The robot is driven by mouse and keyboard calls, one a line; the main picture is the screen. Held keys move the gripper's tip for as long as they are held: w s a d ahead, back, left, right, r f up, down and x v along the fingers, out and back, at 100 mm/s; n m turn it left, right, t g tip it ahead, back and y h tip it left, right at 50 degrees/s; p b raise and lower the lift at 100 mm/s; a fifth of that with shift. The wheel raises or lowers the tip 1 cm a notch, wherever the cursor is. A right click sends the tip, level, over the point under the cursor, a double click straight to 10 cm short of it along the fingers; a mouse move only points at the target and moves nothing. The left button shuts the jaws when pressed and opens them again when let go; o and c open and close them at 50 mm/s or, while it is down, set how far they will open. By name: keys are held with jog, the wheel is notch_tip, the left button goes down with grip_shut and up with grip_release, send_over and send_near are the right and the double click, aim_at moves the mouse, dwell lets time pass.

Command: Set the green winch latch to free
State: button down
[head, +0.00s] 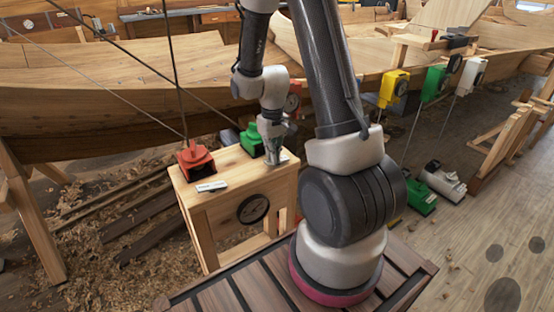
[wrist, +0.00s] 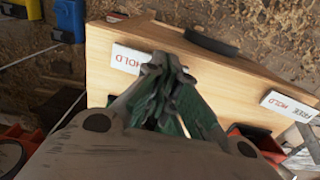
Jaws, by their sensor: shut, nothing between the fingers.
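The green winch (head: 251,140) stands on top of a wooden stand (head: 222,177), at its back edge. In the wrist view its green body (wrist: 200,115) shows partly, behind and between my fingers. My gripper (head: 271,157) points down just right of the green winch in the head view. In the wrist view my gripper (wrist: 163,75) is shut, its fingers together with nothing seen between them. A white label (wrist: 127,59) reading HOLD shows beside the fingertips; the rest of it is covered. The green winch's latch is hidden, so I cannot tell its setting.
A red winch (head: 196,159) with a taut line stands left on the same stand. Its label (wrist: 291,105) reads FREE and HOLD. A round dark dial (head: 253,209) is on the stand's front. The wooden hull (head: 110,95) is close behind. Yellow, green and white units hang at right.

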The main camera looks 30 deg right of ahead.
jog(key=shift+f, duration=0.25)
jog(key=shift+r, duration=3.5)
